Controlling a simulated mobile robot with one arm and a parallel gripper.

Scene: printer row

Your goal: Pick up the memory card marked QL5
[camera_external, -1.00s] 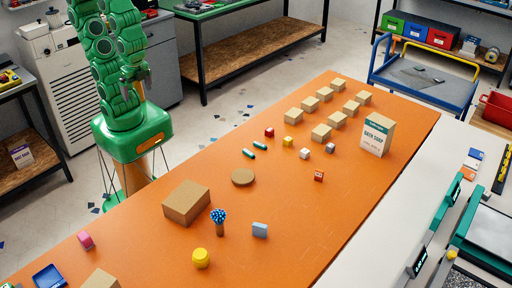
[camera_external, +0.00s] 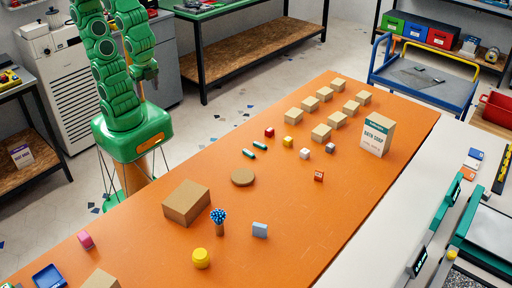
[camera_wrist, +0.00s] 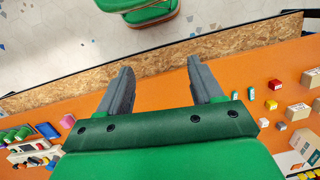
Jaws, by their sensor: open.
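I cannot make out these cards in the wrist view. My gripper (camera_wrist: 160,78) is open and empty in the wrist view, over the near edge of the orange table. In the external view my arm is folded up at the table's left side, far from the cards.
The orange table (camera_external: 310,220) lies between my base and the white counter (camera_external: 375,235). A bath soap box (camera_external: 376,134), several cardboard boxes, a brown box (camera_external: 186,203), a cup of blue-tipped sticks (camera_external: 218,222) and small blocks stand on it. A blue cart (camera_external: 380,72) stands beyond.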

